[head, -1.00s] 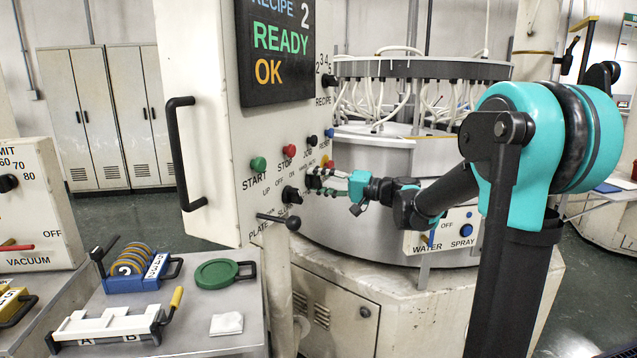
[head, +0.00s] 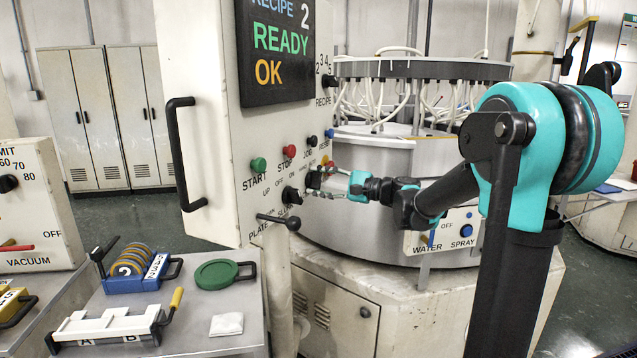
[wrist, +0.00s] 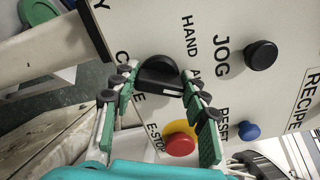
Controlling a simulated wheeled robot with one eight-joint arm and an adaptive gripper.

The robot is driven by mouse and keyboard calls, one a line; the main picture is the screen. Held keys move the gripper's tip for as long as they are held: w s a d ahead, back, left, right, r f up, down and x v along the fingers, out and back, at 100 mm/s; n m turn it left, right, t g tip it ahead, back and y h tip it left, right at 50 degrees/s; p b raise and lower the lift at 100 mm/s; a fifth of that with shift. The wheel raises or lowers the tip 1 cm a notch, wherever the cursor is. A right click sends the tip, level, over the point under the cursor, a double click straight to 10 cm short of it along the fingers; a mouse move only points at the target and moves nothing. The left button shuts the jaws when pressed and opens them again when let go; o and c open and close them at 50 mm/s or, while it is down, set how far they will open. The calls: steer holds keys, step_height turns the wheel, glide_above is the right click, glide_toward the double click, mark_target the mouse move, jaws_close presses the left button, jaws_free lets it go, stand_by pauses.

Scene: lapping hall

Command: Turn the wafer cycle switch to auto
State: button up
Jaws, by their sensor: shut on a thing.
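The cycle switch is a black knob (wrist: 158,72) with a white mark, on the pale panel. In the wrist view, HAND and a partly covered AUTO label are beside it, and the CYCLE label is partly hidden by a finger. My gripper (wrist: 155,80) has its green-padded fingers on both sides of the knob, shut on it. In the head view my gripper (head: 322,182) reaches the panel from the right, and its fingers mostly hide the switch. I cannot tell clearly which label the knob points to.
A red E-stop button (wrist: 180,144) on a yellow base is close to the right finger. A black JOG button (wrist: 261,55) and a blue RESET button (wrist: 248,130) are nearby. A black lever (head: 280,221) sticks out below the switches.

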steer(key=shift+m, duration=0.4)
steer(key=o, duration=1.2)
steer(key=shift+d, duration=0.1)
steer(key=v, duration=1.2)
